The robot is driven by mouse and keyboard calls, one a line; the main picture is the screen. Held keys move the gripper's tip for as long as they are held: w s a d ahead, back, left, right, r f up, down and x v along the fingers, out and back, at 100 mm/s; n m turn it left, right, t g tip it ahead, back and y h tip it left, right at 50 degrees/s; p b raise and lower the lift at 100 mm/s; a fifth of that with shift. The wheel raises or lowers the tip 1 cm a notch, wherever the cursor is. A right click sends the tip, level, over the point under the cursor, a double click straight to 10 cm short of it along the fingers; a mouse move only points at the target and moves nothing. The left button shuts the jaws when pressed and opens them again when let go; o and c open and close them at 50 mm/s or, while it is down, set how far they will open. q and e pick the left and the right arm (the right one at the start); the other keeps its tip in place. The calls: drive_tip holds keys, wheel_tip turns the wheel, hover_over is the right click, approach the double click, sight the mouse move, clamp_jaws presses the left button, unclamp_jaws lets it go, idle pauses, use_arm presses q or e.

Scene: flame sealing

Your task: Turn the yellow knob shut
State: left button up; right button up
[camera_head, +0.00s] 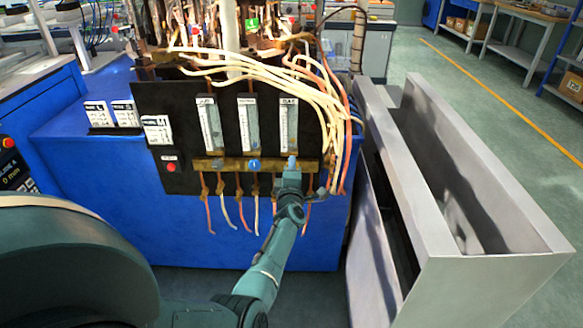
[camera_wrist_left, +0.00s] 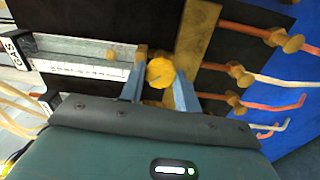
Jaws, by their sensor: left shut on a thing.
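The yellow knob (camera_wrist_left: 160,73) shows in the left wrist view as a round, lobed cap between the two blue-grey fingers of my left gripper (camera_wrist_left: 159,90). The fingers stand on either side of it and are shut on it. In the head view my left gripper (camera_head: 291,164) is at the right part of the brass bar (camera_head: 222,164), under the right-hand flow meter (camera_head: 288,124), and hides the yellow knob. A blue knob (camera_head: 254,164) sits on the bar just left of the gripper. My right gripper is not in view.
A black panel (camera_head: 180,105) carries the flow meters and a red button (camera_head: 171,167). Pale and orange hoses (camera_head: 310,85) loop close above and right of the gripper. Short tubes hang below the bar. A grey metal trough (camera_head: 430,180) stands to the right.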

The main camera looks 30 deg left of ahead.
use_arm(q)
drive_tip(key=shift+r+m, duration=0.15)
drive_tip(key=shift+m, duration=0.45)
drive_tip(key=o, duration=1)
drive_tip(key=shift+c, duration=0.2)
